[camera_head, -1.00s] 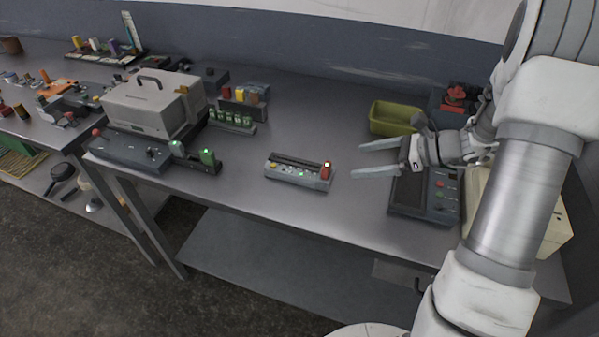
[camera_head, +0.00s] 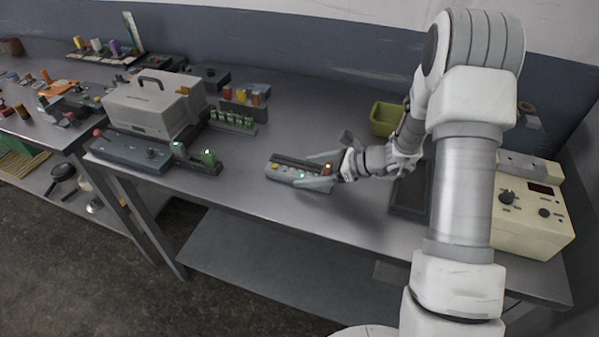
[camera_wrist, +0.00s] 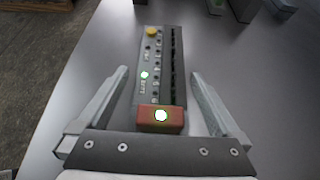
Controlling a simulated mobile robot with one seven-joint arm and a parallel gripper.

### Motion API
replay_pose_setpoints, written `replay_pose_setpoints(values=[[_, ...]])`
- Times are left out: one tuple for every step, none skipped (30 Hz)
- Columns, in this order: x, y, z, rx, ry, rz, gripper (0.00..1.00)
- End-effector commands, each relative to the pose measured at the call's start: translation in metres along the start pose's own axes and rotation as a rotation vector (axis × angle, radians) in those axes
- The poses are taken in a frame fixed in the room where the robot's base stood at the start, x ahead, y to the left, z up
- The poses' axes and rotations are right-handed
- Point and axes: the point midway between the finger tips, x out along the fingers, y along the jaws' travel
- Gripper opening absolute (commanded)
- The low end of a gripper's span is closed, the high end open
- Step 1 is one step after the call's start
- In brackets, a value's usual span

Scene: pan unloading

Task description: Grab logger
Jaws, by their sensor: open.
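The logger looks to be the small grey box (camera_head: 285,167) with a dark slotted strip, a yellow knob, a green light and a red end block with a lit lamp. It lies on the grey metal bench (camera_head: 240,200). It also shows in the wrist view (camera_wrist: 160,65), its red end nearest me. My gripper (camera_head: 315,170) is open around the red end, one finger on each side. In the wrist view my gripper (camera_wrist: 158,82) has a visible gap between each finger and the box. The head view hides part of the box's right end behind a finger.
A grey case with a handle (camera_head: 150,103) and a green-lit device (camera_head: 195,158) stand to the left. A green bin (camera_head: 384,118) stands behind my arm. A cream instrument box (camera_head: 535,212) is at right. The bench between the lit device and the box is clear.

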Motion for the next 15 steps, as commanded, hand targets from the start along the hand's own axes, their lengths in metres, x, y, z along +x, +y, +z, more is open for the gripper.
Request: replay_pose_setpoints(values=[[0.007, 0.0, 0.0, 0.0, -0.001, 0.001, 1.0], [0.01, 0.0, 0.0, 0.0, -0.001, 0.001, 1.0], [0.014, 0.0, 0.0, 0.0, -0.001, 0.001, 1.0], [0.016, 0.0, 0.0, 0.001, -0.001, 0.001, 1.0], [0.017, 0.0, 0.0, 0.001, -0.001, 0.001, 1.0], [0.018, 0.0, 0.0, 0.001, -0.001, 0.0, 1.0], [0.018, 0.0, 0.0, 0.001, -0.001, -0.001, 1.0], [0.018, 0.0, 0.0, 0.001, -0.001, -0.001, 1.0], [0.018, 0.0, 0.0, 0.001, -0.001, -0.001, 1.0], [0.017, 0.0, 0.0, 0.001, -0.001, -0.001, 1.0], [0.017, 0.0, 0.0, 0.001, -0.001, -0.001, 1.0], [0.017, 0.0, 0.0, 0.0, -0.001, -0.001, 0.98], [0.017, 0.0, 0.0, 0.0, -0.001, -0.001, 0.93], [0.017, 0.0, 0.0, 0.0, -0.001, -0.001, 0.87], [0.017, 0.0, 0.0, 0.0, -0.001, -0.001, 0.8]])
